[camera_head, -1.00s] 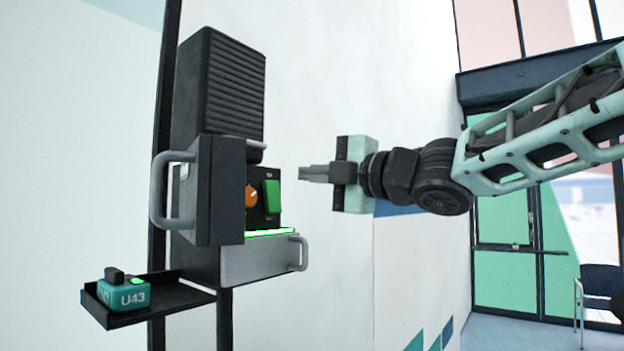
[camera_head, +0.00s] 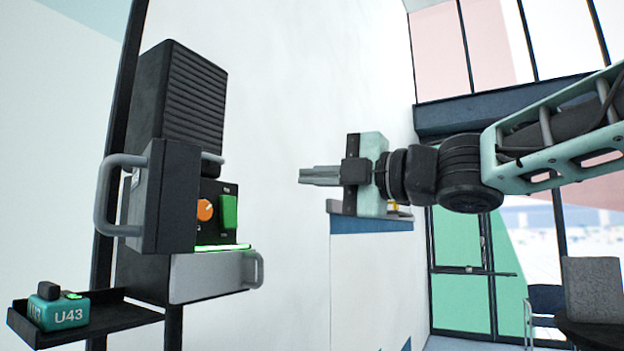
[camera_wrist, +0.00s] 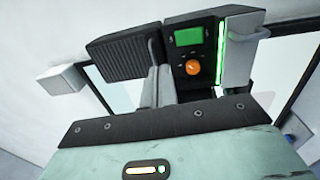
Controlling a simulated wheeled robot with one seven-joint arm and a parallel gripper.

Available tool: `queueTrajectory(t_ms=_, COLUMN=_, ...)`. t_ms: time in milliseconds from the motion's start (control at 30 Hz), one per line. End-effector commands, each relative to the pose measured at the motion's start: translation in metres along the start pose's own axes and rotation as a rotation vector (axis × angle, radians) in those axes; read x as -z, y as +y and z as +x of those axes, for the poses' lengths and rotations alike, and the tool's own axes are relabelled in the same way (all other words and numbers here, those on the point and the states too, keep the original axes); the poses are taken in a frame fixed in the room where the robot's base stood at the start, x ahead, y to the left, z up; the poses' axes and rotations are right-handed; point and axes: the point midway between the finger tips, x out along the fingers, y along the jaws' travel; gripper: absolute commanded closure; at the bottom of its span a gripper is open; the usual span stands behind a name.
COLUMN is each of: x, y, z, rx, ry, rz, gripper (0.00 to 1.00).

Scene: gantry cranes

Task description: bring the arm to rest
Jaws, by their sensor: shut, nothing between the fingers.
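My gripper (camera_head: 320,175) is shut and empty, held level in the air to the right of the wall unit, with clear space between them. In the wrist view its grey fingers (camera_wrist: 157,88) lie together in front of the unit. My arm reaches in from the right edge of the head view. The dark wall unit (camera_head: 180,95) has a ribbed upper box, an orange knob (camera_head: 204,210) and a green panel (camera_head: 229,212). The knob also shows in the wrist view (camera_wrist: 193,68).
A black door with a grey handle (camera_head: 110,195) stands open on the unit's left. A grey drawer front (camera_head: 205,278) sits below a lit green strip. A teal U43 block (camera_head: 60,312) rests on a black tray (camera_head: 130,318). A chair (camera_head: 545,305) stands at the right.

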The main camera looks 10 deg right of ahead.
Motion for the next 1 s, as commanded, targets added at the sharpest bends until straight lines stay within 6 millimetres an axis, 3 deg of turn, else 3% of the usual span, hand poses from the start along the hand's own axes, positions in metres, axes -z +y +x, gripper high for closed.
queueTrajectory(t_ms=300, x=0.000, y=-0.001, z=0.001, rx=0.001, ry=-0.002, rz=0.004, gripper=1.00)
queueTrajectory(t_ms=367, x=-0.001, y=-0.009, z=0.002, rx=0.009, ry=-0.019, rz=0.035, gripper=1.00)
queueTrajectory(t_ms=433, x=-0.005, y=-0.029, z=0.005, rx=0.028, ry=-0.068, rz=0.118, gripper=1.00)
queueTrajectory(t_ms=567, x=-0.012, y=-0.103, z=0.006, rx=0.124, ry=-0.241, rz=0.390, gripper=1.00)
queueTrajectory(t_ms=667, x=-0.009, y=-0.175, z=-0.006, rx=0.239, ry=-0.403, rz=0.614, gripper=1.00)
queueTrajectory(t_ms=800, x=0.010, y=-0.269, z=-0.040, rx=0.422, ry=-0.623, rz=0.869, gripper=1.00)
queueTrajectory(t_ms=867, x=0.023, y=-0.306, z=-0.060, rx=0.506, ry=-0.717, rz=0.960, gripper=1.00)
queueTrajectory(t_ms=1000, x=0.061, y=-0.382, z=-0.116, rx=0.714, ry=-0.942, rz=1.144, gripper=1.00)
